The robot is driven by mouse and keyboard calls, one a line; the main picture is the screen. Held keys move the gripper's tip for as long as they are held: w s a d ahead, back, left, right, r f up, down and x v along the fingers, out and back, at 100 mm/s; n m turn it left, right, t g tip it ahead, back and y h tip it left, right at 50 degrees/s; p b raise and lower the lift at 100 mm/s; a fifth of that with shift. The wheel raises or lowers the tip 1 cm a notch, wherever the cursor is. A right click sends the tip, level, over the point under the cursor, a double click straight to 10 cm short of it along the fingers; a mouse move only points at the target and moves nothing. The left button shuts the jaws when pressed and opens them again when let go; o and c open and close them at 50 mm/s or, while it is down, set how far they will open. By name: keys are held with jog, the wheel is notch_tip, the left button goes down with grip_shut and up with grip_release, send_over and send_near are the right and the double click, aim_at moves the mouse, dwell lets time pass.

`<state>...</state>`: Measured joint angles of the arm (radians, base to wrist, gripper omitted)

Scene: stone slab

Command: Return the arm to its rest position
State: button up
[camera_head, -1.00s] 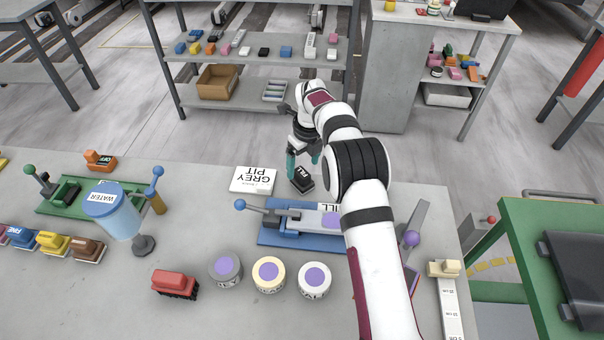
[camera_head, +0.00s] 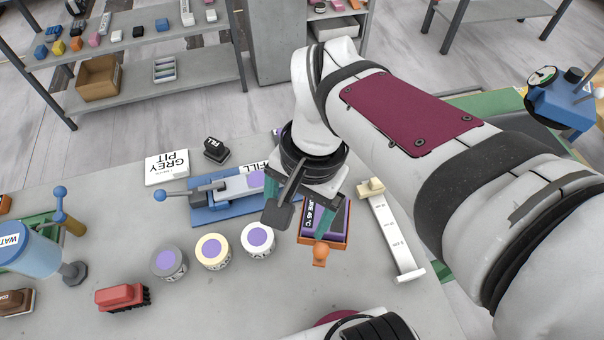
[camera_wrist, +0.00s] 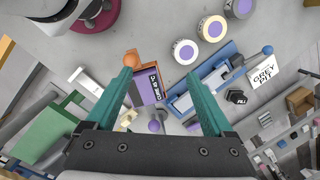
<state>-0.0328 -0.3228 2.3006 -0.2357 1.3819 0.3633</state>
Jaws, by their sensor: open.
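My gripper (camera_head: 305,212) is open and empty, with teal fingers pointing down over the right part of the slab. In the wrist view its two fingers (camera_wrist: 165,84) stand wide apart with nothing between them touching. In the head view the gripper is in front of an orange-framed box with a purple block (camera_head: 340,222), partly hiding it. My white arm comes in from the right and covers much of that side. The small black stamp (camera_head: 215,150) stands on the slab beside the white GREY PIT block (camera_head: 167,167), apart from the gripper.
A blue lever press (camera_head: 215,212) and three round tubs (camera_head: 213,251) with purple tops stand left of the gripper. A white ruler-like gauge (camera_head: 393,235) lies to its right. The slab's front middle is clear.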

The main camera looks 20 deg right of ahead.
jog(key=s+f+n, duration=0.3)
jog(key=s, duration=0.4)
jog(key=shift+s+d, duration=0.15)
jog(key=shift+d, duration=0.1)
dwell(0.6)
